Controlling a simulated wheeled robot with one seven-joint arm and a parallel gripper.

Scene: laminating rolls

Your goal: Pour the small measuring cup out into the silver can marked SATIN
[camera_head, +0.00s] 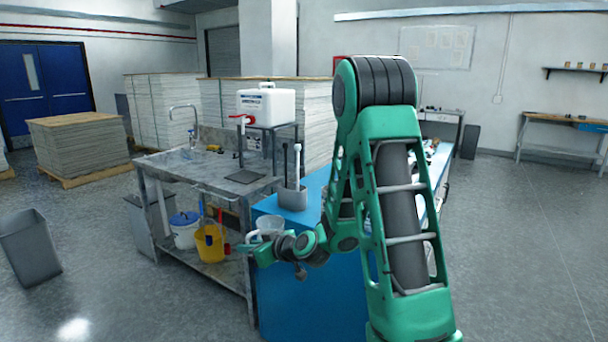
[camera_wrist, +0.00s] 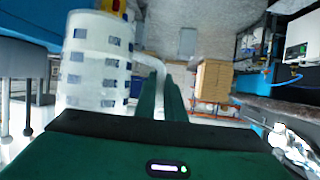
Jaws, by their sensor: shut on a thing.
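The cup looks roughly upright in the head view. Its contents cannot be made out. I cannot make out a silver can marked SATIN in either view; my arm covers much of the blue cabinet's top in the head view.
The blue cabinet (camera_head: 310,290) stands under my arm, with a grey holder of rods (camera_head: 292,197) on its top. A metal sink bench (camera_head: 205,168) is to the left, with a yellow bucket (camera_head: 210,245) on its lower shelf.

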